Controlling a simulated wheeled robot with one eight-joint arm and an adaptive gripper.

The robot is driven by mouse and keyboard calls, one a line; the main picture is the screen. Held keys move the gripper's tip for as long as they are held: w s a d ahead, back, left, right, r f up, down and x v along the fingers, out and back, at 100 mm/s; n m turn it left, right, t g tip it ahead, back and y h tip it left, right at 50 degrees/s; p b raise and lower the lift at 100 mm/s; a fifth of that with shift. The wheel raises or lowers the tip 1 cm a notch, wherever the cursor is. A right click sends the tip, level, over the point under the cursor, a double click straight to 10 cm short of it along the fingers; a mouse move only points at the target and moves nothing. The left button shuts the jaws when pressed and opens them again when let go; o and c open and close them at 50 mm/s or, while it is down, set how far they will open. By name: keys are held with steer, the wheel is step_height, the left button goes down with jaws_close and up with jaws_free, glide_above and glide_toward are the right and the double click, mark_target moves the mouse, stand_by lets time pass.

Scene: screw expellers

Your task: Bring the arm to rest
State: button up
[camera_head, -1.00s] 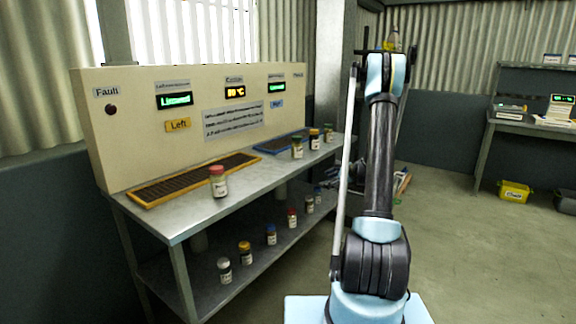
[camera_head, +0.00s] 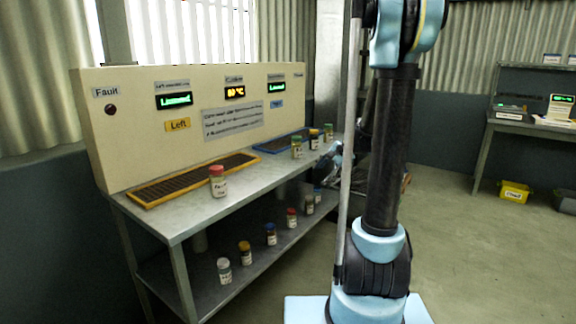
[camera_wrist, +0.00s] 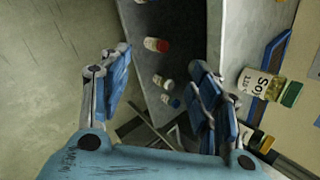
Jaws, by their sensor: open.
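My gripper (camera_wrist: 160,62) is open and empty in the wrist view, with its two blue fingers spread apart. Beyond and between them I see the lower shelf with a red-capped jar (camera_wrist: 152,44) on it, not touching the fingers. A green-capped jar (camera_wrist: 262,84) stands on the bench top to the right of the right finger. In the head view my arm rises upright right of the bench, its upper part cut off by the top edge. A dark and bluish part beside the bench's far end looks like my gripper (camera_head: 327,165), partly hidden by the arm.
The metal bench (camera_head: 180,218) carries a red-capped jar (camera_head: 218,181) near its front, more jars at its far end, and an orange tray (camera_head: 150,192). Several jars stand on its lower shelf (camera_head: 190,280).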

steer(key=s+n+g+h, duration=0.25)
steer(key=s+n, duration=0.35)
steer(key=s, duration=1.4)
steer(key=s+d+f+n+h, duration=0.1)
steer(key=s+d+f+n, duration=0.1)
steer(key=s, duration=0.6)
steer(key=s+d+f+n+h, duration=0.2)
steer(key=s+f+n, duration=0.1)
steer(key=s, duration=0.5)
steer(key=shift+f+n, duration=0.15)
steer(key=shift+n, duration=0.45)
